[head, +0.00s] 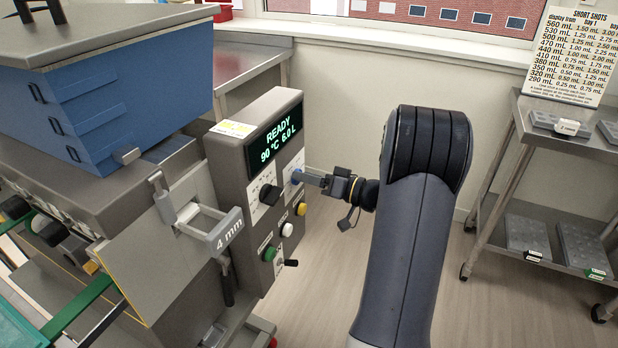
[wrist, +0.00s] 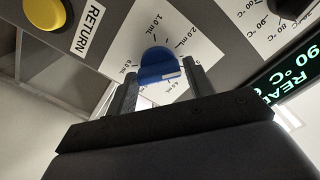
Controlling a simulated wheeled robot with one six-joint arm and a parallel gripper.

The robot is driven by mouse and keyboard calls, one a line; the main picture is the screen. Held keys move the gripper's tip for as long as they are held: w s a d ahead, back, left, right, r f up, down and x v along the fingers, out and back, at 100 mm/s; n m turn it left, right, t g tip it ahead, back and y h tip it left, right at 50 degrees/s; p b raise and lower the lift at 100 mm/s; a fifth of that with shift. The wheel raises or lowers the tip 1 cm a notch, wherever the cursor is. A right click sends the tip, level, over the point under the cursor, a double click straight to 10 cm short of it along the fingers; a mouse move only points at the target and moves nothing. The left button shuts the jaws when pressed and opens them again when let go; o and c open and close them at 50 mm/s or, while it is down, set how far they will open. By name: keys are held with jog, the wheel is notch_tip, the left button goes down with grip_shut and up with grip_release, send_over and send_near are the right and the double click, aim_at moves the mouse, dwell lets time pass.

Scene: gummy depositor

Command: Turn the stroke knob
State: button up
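The stroke knob is a blue round knob (wrist: 158,64) on a white dial plate (wrist: 125,50) marked in mL. In the wrist view its white pointer mark is on its lower right side. In the head view the blue knob (head: 297,176) shows on the control panel (head: 228,165), just at my fingertips. My gripper (wrist: 160,78) has one finger on each side of the knob. A narrow gap seems to show at both sides, so it looks open around the knob rather than closed on it. The fingers hide some lower dial marks.
A black knob (head: 269,194) is left of the blue one; yellow (head: 302,208), white (head: 287,229) and green (head: 269,253) buttons are below. The display (head: 276,136) reads READY, 90 °C, 6.0 L. A cart (head: 561,135) with trays stands right. Floor between is clear.

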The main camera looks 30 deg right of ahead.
jog(key=c, duration=0.6)
jog(key=shift+c, duration=0.2)
jog(key=shift+f, duration=0.1)
jog(key=shift+s+a+f+m+p, duration=0.15)
jog(key=shift+m+p, duration=0.9)
jog(key=shift+m, duration=3.4)
jog(key=shift+w+d+f+m+p, duration=0.15)
jog(key=shift+m+p, duration=0.95)
jog(key=shift+m, duration=3.4)
jog(key=shift+s+a+f+m+p, duration=0.15)
jog(key=shift+m+p, duration=0.9)
jog(key=shift+m, duration=3.4)
jog(key=shift+f, duration=0.1)
